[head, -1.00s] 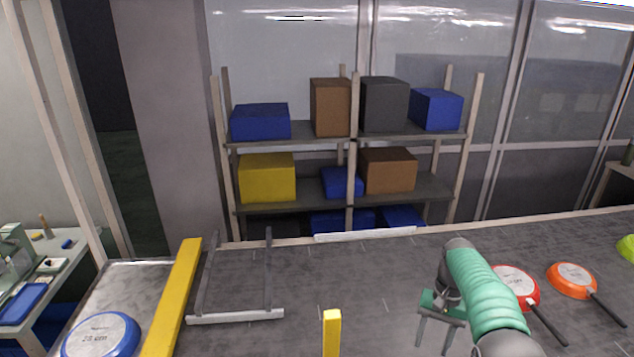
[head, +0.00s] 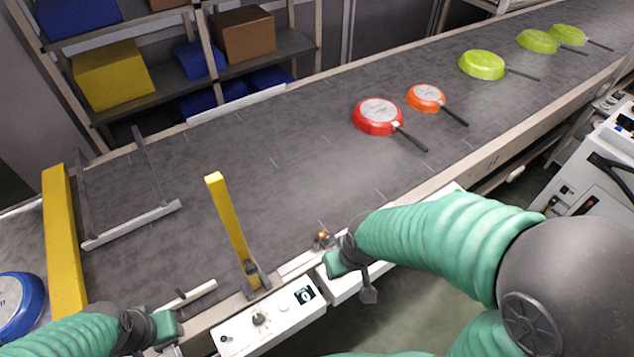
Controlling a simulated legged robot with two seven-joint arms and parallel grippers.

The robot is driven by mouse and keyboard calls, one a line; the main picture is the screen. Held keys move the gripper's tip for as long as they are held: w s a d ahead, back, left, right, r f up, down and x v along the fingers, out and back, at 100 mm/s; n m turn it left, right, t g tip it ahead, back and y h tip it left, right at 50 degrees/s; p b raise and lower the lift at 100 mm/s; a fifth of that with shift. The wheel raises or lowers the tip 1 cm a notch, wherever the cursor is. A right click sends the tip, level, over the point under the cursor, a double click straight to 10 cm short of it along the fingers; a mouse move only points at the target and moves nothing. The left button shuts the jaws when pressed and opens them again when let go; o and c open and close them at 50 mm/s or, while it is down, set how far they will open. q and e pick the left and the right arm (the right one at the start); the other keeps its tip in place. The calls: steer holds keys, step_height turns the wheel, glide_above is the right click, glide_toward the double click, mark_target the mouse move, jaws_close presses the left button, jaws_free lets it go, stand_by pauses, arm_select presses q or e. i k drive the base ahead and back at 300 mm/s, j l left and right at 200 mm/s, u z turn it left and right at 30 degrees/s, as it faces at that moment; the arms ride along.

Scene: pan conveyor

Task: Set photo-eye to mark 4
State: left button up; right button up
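A small fitting with orange-red parts (head: 323,238) sits on the conveyor's near rail, just left of my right gripper; it may be the photo-eye, but I cannot tell surely. My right gripper (head: 352,278) is beside it, above a white box on the near side; its fingers are partly hidden and its opening is unclear. My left gripper (head: 168,330) is low at the left by the near rail, close to a pale bar (head: 190,297); its fingers are unclear too. A white control box (head: 270,320) with a knob and a small display (head: 305,296) hangs in front. No numbered marks are readable.
A yellow arm (head: 230,218) rises from the near rail over the belt (head: 300,180). A yellow beam (head: 63,240) and a grey frame (head: 132,227) stand left. A red pan (head: 378,116), an orange pan (head: 427,97) and several green pans lie on the belt at right. A blue pan (head: 18,304) lies far left.

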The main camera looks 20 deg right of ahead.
mark_target(322, 244)
steer(key=z, duration=0.8)
